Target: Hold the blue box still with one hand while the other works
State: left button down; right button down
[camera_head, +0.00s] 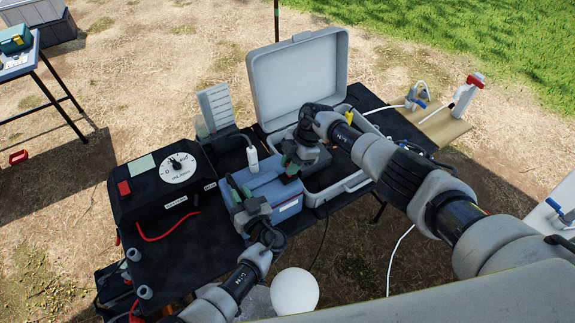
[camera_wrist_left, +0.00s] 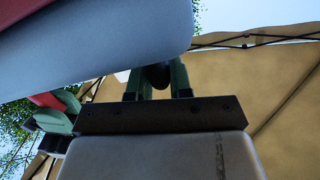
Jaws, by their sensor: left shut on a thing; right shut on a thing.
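The blue box (camera_head: 274,190) stands on the black table, between a black case and an open grey case. My left gripper (camera_head: 238,195) is shut at the box's near left side. In the left wrist view, the left gripper (camera_wrist_left: 156,82) has its green fingers against a large blue-grey surface (camera_wrist_left: 110,50), which looks like the box. My right gripper (camera_head: 290,168) is over the box's right end, pointing down and shut; the thing in its jaws is hidden. A white cylinder (camera_head: 252,160) stands upright at the box's back left.
The black case (camera_head: 160,205) with a white dial is at left. The open grey case (camera_head: 300,75) stands behind and right. A wooden board (camera_head: 445,127) with clamps lies at the far right. A white ball (camera_head: 294,291) is near the front.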

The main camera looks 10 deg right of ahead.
jog(key=shift+w+d+y, duration=0.2)
jog(key=shift+d+y, duration=0.05)
jog(key=shift+y, duration=0.25)
pick_arm(q)
jog(key=shift+f, duration=0.1)
pick_arm(e)
jog(key=c, duration=1)
grip_release()
jog(key=v, duration=1.2)
jog(key=shift+w, duration=0.15)
jog(key=shift+d+f, duration=0.1)
pick_arm(q)
jog(key=c, duration=0.9)
grip_release()
jog(key=shift+c, duration=0.2)
